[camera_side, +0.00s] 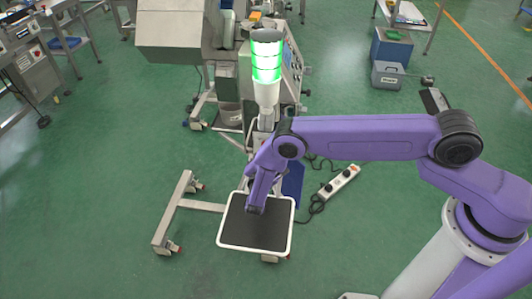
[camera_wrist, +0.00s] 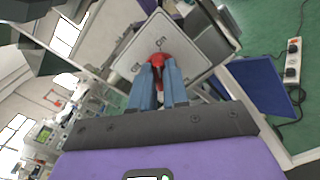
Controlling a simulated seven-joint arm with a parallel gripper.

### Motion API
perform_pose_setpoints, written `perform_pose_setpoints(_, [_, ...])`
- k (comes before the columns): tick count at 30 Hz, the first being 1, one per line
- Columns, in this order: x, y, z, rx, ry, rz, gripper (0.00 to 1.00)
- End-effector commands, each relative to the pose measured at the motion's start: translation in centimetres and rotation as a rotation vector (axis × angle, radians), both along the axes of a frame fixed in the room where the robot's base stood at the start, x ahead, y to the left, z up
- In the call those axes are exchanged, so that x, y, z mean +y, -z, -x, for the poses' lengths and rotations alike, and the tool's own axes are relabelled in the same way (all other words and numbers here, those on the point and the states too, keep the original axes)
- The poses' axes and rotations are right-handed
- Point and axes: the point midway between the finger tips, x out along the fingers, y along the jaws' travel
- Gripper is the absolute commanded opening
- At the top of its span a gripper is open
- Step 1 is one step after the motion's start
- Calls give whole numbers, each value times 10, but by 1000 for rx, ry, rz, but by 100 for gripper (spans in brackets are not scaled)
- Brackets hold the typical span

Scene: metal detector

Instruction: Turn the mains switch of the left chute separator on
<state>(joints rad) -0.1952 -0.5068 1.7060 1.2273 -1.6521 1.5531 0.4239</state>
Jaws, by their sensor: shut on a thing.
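The mains switch (camera_wrist: 157,59) is a red rotary knob on a pale square plate (camera_wrist: 190,50), which looks tilted in the wrist view. "On" is printed above the knob and "Off" to its left. My gripper (camera_wrist: 159,76) has its two blue fingers closed on the knob, one on each side. The fingers hide part of the knob, so I cannot tell exactly which mark it points to. In the side view the separator (camera_side: 270,85) stands behind my arm, with a lit green signal lamp (camera_side: 266,62) on top. The switch and fingertips are hidden there.
A white-rimmed tray with a dark top (camera_side: 257,222) lies beneath my forearm. A blue panel (camera_side: 293,184) is beside the stand. A power strip (camera_side: 339,182) with a cable lies on the floor. A grey toolbox (camera_side: 387,75) stands at the back right. Green floor is open at left.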

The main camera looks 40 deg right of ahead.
Motion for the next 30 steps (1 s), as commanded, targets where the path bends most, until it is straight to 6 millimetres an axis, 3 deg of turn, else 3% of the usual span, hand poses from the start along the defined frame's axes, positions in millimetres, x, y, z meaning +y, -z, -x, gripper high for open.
perform_pose_setpoints(12, [0,0,1,-112,-1,-109,0])
perform_pose_setpoints(27, [0,1,1,-123,0,-121,0])
perform_pose_setpoints(28, [0,1,1,-123,0,-121,25])
perform_pose_setpoints(30, [0,1,1,-121,-1,-120,40])
